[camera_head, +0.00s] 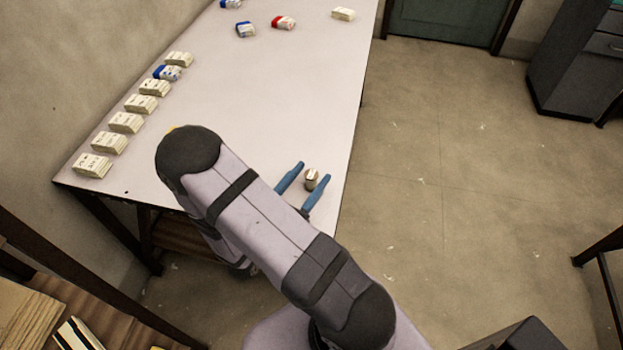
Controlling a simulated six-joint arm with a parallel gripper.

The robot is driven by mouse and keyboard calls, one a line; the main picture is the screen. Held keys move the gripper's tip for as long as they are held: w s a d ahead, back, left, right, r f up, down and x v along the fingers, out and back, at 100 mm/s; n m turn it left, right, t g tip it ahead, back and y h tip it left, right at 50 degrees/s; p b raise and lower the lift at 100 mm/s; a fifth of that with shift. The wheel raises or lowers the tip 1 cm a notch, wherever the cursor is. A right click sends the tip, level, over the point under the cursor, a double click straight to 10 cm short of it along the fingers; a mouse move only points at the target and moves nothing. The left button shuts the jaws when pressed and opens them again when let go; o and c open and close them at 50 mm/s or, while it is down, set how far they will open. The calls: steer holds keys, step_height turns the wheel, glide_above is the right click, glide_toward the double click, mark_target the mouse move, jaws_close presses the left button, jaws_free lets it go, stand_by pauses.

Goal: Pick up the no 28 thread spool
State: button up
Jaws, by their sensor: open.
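A small spool (311,178) stands on the white table near its right front edge. It has a pale top and a darker brownish side; any number on it is too small to read. My gripper (308,181) has two blue fingers, open, one on the left and one on the right of the spool. The spool shows between the fingertips, with a gap on each side. I cannot tell the height of the fingers over the table. My arm hides part of the table's front and the base of the gripper.
The white table (265,85) is clear in its middle. Several cream packs (125,122) line its left edge, with a blue-and-white pack (167,73) among them. A red pack (283,22), a blue pack (245,30) and a cream pack (343,14) lie at the far end.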

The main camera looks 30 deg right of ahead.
mark_target(315, 171)
steer(key=shift+x, duration=2.6)
steer(key=shift+c, duration=0.4)
steer(key=c, duration=1.1)
